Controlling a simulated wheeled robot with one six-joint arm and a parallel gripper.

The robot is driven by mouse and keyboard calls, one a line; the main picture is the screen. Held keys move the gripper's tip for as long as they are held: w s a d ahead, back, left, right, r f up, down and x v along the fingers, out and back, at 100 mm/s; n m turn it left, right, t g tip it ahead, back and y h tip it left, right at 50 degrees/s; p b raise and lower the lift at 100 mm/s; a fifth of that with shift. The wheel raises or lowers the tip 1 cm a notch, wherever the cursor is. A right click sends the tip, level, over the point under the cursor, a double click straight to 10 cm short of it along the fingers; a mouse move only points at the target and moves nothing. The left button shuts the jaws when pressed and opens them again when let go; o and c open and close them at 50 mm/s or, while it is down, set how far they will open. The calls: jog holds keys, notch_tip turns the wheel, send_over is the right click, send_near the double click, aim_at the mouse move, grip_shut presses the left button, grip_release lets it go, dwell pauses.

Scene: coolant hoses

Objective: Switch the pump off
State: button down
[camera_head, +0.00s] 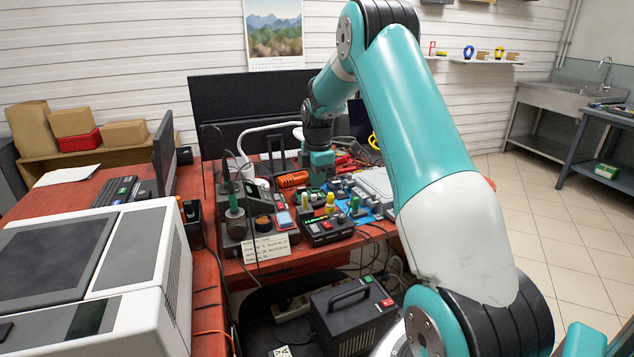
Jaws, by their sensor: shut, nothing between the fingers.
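A black box with a carry handle (352,316) stands low, below the bench's front edge. It has a small red and green panel on its top right, and it may be the pump; no readable label confirms this. A second dark unit (327,228) with colored buttons and a small red display sits on the bench front. My gripper (319,182) points down over the bench, behind the dark unit and apart from the black box. It is shut with nothing seen in it; its fingertips are small and partly hidden. Switch positions are too small to tell.
The red bench (262,269) is crowded with cables, an orange-handled tool (292,180) and a handwritten card (268,247). A large white machine (150,262) stands at left. A power strip (290,305) lies beside the black box. The tiled floor (560,225) at right is clear.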

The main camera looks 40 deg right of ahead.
aim_at(314, 225)
jog(key=shift+f+b, duration=0.1)
jog(key=shift+b, duration=0.2)
jog(key=t+b, duration=0.1)
jog(key=b, duration=0.6)
jog(key=shift+s+a+r, duration=0.2)
jog(key=f, duration=0.4)
jog(key=w+f, duration=0.1)
jog(key=f, duration=0.9)
jog(key=shift+w+d, duration=0.3)
